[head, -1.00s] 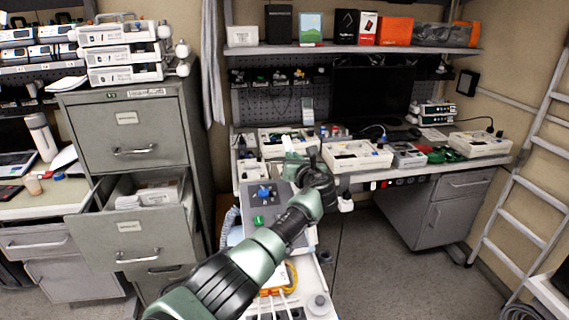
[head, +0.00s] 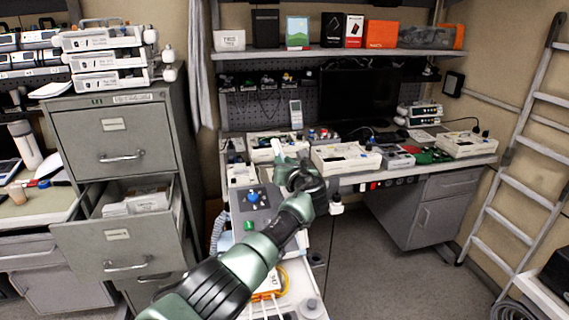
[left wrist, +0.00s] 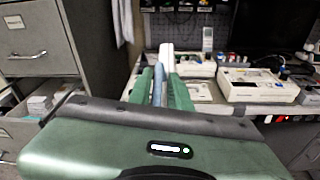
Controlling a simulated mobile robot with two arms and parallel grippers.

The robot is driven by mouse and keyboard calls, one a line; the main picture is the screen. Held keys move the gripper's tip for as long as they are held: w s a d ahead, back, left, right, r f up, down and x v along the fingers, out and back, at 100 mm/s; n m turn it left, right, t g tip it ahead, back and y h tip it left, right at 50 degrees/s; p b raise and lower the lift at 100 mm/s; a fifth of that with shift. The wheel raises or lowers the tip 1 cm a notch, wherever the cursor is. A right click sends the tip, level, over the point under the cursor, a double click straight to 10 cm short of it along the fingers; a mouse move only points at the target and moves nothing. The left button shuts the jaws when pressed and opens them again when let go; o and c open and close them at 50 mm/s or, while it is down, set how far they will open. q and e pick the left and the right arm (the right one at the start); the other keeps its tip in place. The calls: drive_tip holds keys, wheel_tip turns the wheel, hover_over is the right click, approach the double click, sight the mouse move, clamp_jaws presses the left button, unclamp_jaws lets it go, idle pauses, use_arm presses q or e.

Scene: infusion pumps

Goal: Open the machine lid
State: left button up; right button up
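Several white pump machines stand on the workbench. One (head: 345,158) lies just right of my left gripper (head: 281,152) in the head view; it also shows in the left wrist view (left wrist: 258,88). Another (head: 262,151) is behind the gripper and partly hidden by it. A third (head: 466,143) is at the bench's right end. In the left wrist view my green fingers (left wrist: 163,85) point forward with a narrow gap between them. A white upright piece (left wrist: 167,55) shows at their tips; I cannot tell whether they grip it. My right gripper is out of view.
A grey panel with a blue knob (head: 253,196) is left of my arm. A filing cabinet (head: 120,150) with an open drawer (head: 120,245) stands at the left. A ladder (head: 515,170) leans at the right. Open floor (head: 390,275) lies front right.

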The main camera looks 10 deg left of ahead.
use_arm(q)
drive_tip(key=shift+s+d+r, duration=0.1)
drive_tip(key=shift+s+d, duration=0.2)
drive_tip(key=shift+s, duration=0.25)
drive_tip(key=shift+v, duration=3.25)
